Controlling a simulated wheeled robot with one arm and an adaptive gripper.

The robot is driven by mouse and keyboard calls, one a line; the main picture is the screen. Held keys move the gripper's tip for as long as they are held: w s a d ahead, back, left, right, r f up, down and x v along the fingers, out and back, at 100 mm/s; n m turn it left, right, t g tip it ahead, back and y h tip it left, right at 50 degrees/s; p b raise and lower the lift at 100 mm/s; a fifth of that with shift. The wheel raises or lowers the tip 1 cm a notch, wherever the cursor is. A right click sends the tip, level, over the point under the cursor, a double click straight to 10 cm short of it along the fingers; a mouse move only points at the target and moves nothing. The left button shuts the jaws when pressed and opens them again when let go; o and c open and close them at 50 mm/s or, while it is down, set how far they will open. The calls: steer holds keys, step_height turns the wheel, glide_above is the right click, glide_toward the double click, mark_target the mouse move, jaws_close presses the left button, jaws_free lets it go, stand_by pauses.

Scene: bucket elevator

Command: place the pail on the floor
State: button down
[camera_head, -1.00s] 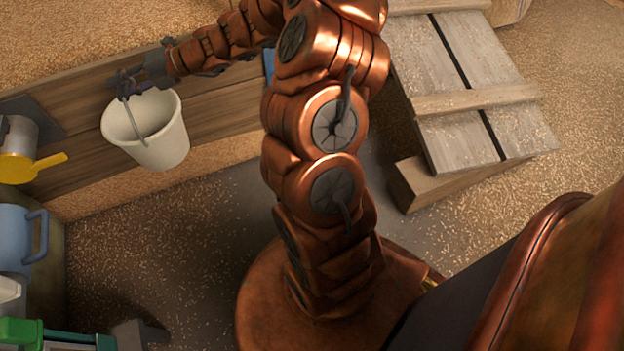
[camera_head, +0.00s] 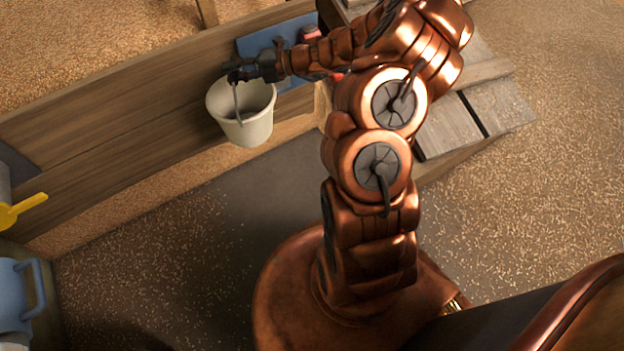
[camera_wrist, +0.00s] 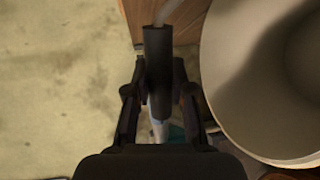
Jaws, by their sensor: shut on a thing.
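The white pail (camera_head: 247,126) hangs by its handle from my gripper (camera_head: 237,75) in the head view, in front of a wooden plank wall and above the floor (camera_head: 170,225). My gripper is shut on the pail's handle. In the wrist view, my gripper (camera_wrist: 160,90) closes around the dark grip of the handle, and the pail (camera_wrist: 225,75) fills the right side with its mouth showing. The inside of the pail is shaded, and I cannot tell whether anything is in it.
The plank wall (camera_head: 110,130) runs behind the pail. A blue panel (camera_head: 262,45) is near my wrist. A yellow scoop (camera_head: 22,208) and a blue jug (camera_head: 15,290) are at the left. A slatted wooden ramp (camera_head: 465,115) is at the right. Litter-strewn floor below the pail is clear.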

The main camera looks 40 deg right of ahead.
mark_target(271, 108)
steer(key=shift+m+t+h, duration=0.4)
steer(key=shift+t, duration=0.1)
steer(key=s+d+f, duration=0.2)
steer(key=f, duration=0.2)
steer(key=s+d+f, duration=0.2)
steer(key=d+f, duration=0.1)
steer(key=f, duration=0.1)
steer(key=s+d+f+p, duration=0.1)
steer(key=s+d+f, duration=0.1)
steer(key=f, duration=0.2)
steer(key=shift+s+d+f, duration=0.35)
steer(key=s+d+f+g+b, duration=0.1)
steer(key=s+d+f, duration=0.2)
steer(key=s+f, duration=0.3)
steer(key=s+d+f+n+y, duration=0.1)
steer(key=s+d+f, duration=0.3)
steer(key=s, duration=0.3)
steer(key=s+d+f+g+b, duration=0.1)
steer(key=s+d+f, duration=0.25)
steer(key=s, duration=0.35)
steer(key=w+a+f+b, duration=0.1)
steer(key=w+f+b, duration=0.2)
steer(key=w, duration=0.5)
steer(key=w+a+f+b, duration=0.2)
steer(key=w+b, duration=0.1)
steer(key=w, duration=0.5)
steer(key=shift+a+f+b, duration=0.25)
steer(key=shift+f+b, duration=0.05)
steer(key=shift+f, duration=0.25)
